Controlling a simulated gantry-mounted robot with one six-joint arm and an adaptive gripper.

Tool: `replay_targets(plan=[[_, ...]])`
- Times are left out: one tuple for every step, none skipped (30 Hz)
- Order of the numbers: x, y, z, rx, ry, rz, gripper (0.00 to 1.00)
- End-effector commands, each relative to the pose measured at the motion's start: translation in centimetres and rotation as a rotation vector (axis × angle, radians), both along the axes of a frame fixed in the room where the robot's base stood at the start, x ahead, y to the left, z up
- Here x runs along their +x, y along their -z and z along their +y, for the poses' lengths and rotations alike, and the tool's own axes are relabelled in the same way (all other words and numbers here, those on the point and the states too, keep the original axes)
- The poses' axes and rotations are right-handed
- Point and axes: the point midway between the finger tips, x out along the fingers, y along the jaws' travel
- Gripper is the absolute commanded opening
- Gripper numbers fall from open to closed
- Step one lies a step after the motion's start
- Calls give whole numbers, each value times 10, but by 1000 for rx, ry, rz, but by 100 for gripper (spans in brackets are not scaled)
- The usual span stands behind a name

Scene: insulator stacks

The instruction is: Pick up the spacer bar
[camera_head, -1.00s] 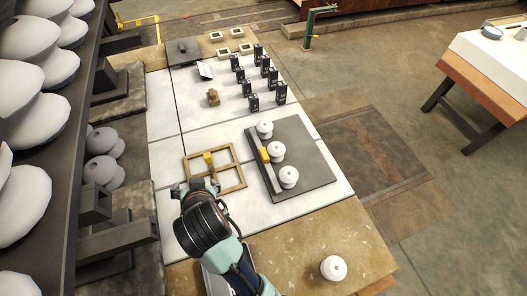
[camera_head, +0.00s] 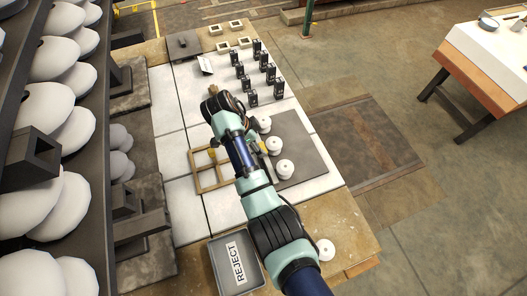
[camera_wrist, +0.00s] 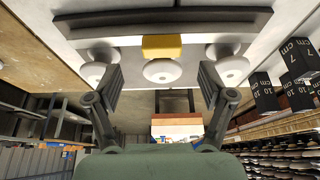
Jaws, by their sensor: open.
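The spacer bar is a long grey bar (camera_wrist: 212,37) with a yellow block (camera_wrist: 162,47) at its middle. It lies along one edge of a dark tray, beside a row of three white insulators (camera_wrist: 163,70). My gripper (camera_wrist: 160,78) is open and empty in the wrist view, its two fingers spread on either side of the yellow block's line. The fingers appear apart from the bar. In the head view my arm crosses the scene and hides most of the bar and the gripper.
The dark tray (camera_head: 311,160) rests on white mats. A wooden frame (camera_head: 197,181) lies left of my arm. Black labelled blocks (camera_head: 279,88) stand at the far side. A reject bin (camera_head: 216,268) and a loose insulator (camera_head: 325,249) are near the front. Shelving runs along the left.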

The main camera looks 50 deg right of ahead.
Motion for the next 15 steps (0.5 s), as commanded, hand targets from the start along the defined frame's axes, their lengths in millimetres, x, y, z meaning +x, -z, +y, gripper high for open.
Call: replay_targets(plan=[[0, 4, -1, 0, 0, 0, 81], [-1, 7, -2, 0, 0, 1, 81], [-2, 13, -3, 1, 0, 2, 81], [-2, 19, -5, 1, 0, 3, 81], [-3, 24, -7, 1, 0, 2, 81], [-4, 32, -10, 2, 1, 1, 81], [-5, 37, -12, 2, 1, 2, 81], [-6, 41, -13, 2, 1, 1, 81], [-6, 45, -15, 1, 0, 0, 81], [-7, 47, -16, 1, 0, 0, 81], [-7, 48, -17, 1, 0, 0, 81], [-7, 48, -17, 1, -1, -1, 81], [-7, 47, -17, 1, -1, -1, 81], [-7, 47, -17, 1, -1, -1, 81], [-7, 47, -17, 1, -1, -1, 81]])
